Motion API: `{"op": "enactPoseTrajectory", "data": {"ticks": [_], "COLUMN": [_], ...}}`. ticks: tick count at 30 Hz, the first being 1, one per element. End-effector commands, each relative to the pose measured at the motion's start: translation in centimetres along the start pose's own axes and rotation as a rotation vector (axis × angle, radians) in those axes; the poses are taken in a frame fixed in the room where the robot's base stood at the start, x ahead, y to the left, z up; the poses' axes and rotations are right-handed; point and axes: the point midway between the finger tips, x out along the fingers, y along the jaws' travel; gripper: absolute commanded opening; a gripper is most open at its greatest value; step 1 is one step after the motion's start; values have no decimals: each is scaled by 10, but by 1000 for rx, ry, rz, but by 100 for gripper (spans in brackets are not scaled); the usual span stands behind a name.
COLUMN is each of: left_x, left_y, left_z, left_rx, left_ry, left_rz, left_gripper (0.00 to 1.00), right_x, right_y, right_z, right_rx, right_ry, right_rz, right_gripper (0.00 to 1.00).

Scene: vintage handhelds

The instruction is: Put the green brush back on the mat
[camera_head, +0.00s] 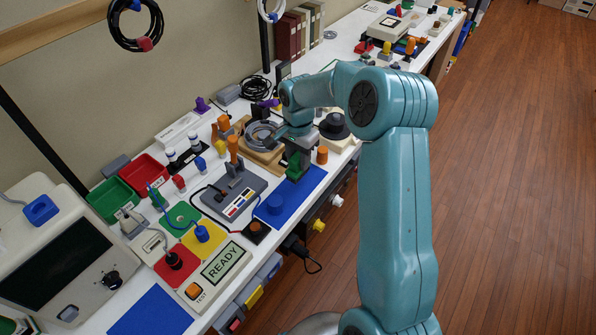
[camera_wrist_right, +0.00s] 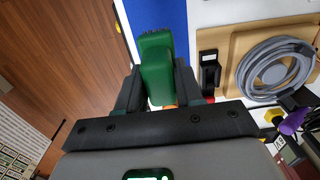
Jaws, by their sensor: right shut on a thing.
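The green brush (camera_head: 293,168) is between the fingers of my right gripper (camera_head: 297,151), which is shut on it. In the head view it overlaps the far end of the blue mat (camera_head: 307,184); I cannot tell whether it touches the mat. My left gripper is in neither view.
A coiled grey cable (camera_head: 260,134) sits on a wooden board behind. An orange-topped piece (camera_head: 322,155) is close to the right. Another blue mat (camera_head: 150,312) lies at the near left.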

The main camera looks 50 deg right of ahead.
Motion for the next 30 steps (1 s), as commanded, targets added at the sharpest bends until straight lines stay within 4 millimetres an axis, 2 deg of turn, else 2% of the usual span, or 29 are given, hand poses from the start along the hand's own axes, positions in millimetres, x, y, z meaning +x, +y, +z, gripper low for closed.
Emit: {"op": "enactPoseTrajectory", "data": {"ticks": [5, 12, 25, 26, 27, 30], "left_x": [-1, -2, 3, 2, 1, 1], "left_y": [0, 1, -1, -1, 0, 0], "left_z": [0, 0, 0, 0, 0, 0], "left_rx": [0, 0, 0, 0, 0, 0], "left_ry": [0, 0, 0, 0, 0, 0], "left_rz": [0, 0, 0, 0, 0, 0], "left_gripper": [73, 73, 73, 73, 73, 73], "right_x": [17, 52, 61, 59, 59, 59], "right_y": [0, 0, 0, 0, 0, 0], "right_z": [0, 0, 0, 0, 0, 0], "right_rx": [-1, 0, 0, 0, 0, 0], "right_ry": [-1, 0, 0, 0, 0, 0], "right_rz": [2, 1, 0, 0, 0, 0], "right_gripper": [0, 0, 0, 46, 58, 61]}}
